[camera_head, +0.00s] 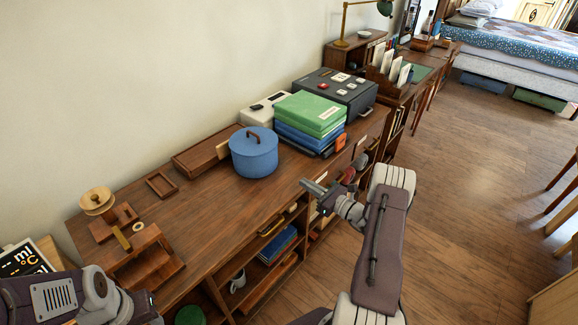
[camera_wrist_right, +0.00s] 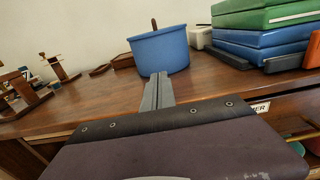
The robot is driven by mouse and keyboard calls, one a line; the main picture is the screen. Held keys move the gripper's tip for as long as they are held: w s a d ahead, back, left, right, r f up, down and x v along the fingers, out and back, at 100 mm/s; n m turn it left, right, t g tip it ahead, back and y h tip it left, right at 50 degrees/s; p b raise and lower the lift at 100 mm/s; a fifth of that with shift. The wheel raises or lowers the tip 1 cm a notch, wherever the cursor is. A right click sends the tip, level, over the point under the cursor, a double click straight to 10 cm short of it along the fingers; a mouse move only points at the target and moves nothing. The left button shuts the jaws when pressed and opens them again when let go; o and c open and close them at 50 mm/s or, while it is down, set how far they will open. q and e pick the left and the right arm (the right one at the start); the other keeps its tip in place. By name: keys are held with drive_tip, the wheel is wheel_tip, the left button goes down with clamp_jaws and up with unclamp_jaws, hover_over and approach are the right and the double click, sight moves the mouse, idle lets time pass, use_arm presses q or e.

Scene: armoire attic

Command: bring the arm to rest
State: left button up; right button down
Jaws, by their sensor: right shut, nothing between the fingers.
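My right arm reaches in from the bottom of the head view. Its gripper (camera_head: 313,187) is at the front edge of the wooden cabinet top (camera_head: 205,216), to the right of and nearer than the blue lidded pot (camera_head: 254,155). In the right wrist view the fingers (camera_wrist_right: 157,92) are shut together and empty. They point toward the blue pot (camera_wrist_right: 160,50), with space between. My left arm shows at the lower left of the head view; its fingertips are not visible.
Green and blue box files (camera_head: 308,112) are stacked behind the pot, with a dark case (camera_head: 335,90) beyond. A wooden spool stand (camera_head: 98,200) stands at the left. Open shelves lie below the cabinet top. The floor (camera_head: 460,180) to the right is clear.

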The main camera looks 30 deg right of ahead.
drive_tip(key=w+a+r+n+g+y+p, duration=0.2)
drive_tip(key=w+a+r+n+y+p, duration=0.25)
drive_tip(key=a+r, duration=0.7)
drive_tip(key=s+a+r+n+g+y+p, duration=0.1)
drive_tip(key=s+a+r+n+g+y, duration=0.1)
drive_tip(key=s+a+r+n+g, duration=0.5)
drive_tip(key=s+a+r+n+g+y+p, duration=0.15)
drive_tip(key=a+r, duration=0.25)
drive_tip(key=a, duration=0.6)
drive_tip(key=s+a+f+n+g+h+p, duration=0.1)
drive_tip(key=s+a+n+g+h+p, duration=0.2)
drive_tip(key=s, duration=0.5)
drive_tip(key=s+a+f+n+g+h, duration=0.1)
drive_tip(key=s+n+g+h, duration=0.1)
drive_tip(key=s+n+g, duration=0.45)
drive_tip(key=s+d+f+n+t+h, duration=0.3)
drive_tip(key=s+d+f+n+h, duration=0.2)
drive_tip(key=s+d+h, duration=0.3)
drive_tip(key=w+d+f+n+t+h, duration=0.1)
drive_tip(key=w+d+f+n, duration=0.1)
drive_tip(key=d, duration=0.4)
drive_tip(key=shift+d+n+t+h, duration=0.3)
drive_tip(key=shift+d+n+h, duration=0.1)
drive_tip(key=shift+n, duration=0.45)
